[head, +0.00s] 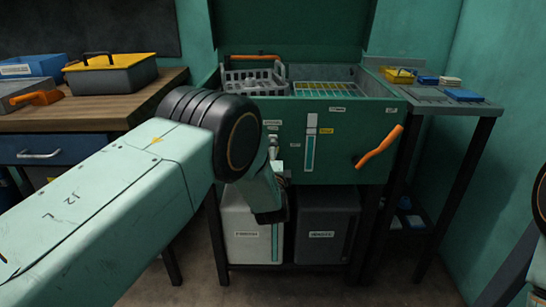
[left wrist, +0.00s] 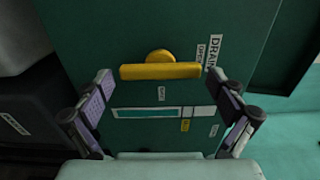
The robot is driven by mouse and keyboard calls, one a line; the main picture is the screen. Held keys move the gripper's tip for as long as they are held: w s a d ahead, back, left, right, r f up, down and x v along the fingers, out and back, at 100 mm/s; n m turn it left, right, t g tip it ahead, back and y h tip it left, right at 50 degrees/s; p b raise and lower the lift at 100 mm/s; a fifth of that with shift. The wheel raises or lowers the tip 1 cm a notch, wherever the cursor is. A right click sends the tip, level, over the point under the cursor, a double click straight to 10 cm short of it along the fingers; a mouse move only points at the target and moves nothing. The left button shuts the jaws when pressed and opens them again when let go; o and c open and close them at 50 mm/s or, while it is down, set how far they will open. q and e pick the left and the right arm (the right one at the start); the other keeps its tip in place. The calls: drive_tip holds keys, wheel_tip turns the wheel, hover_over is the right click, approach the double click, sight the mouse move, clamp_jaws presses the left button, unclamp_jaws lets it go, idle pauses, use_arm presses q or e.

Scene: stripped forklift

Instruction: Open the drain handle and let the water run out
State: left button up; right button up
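The yellow drain handle (left wrist: 160,70) is a bar on a round hub, beside a "DRAIN" label, on the green tank front in the left wrist view. My left gripper (left wrist: 168,84) is open, with one finger on each side of the handle's ends and a gap to each. Whether any finger touches the panel cannot be told. In the head view the green tank (head: 350,125) stands in the middle, and my left arm hides the drain handle. My right gripper is out of view; only a bit of my right arm shows at the right edge.
An orange lever (head: 380,146) juts from the tank's right front, near a level gauge (head: 310,143). A white container (head: 240,225) and a dark container (head: 322,225) stand below. A workbench (head: 95,110) is at left, a side shelf (head: 440,102) at right.

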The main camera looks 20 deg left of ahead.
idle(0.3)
use_arm(q)
drive_tip(key=v, duration=1.2)
drive_tip(key=x, duration=1.2)
drive_tip(key=shift+s+d, duration=0.1)
idle(0.4)
drive_tip(key=n+b, duration=0.3)
drive_tip(key=n, duration=1.4)
drive_tip(key=shift+n, duration=0.3)
idle(2.0)
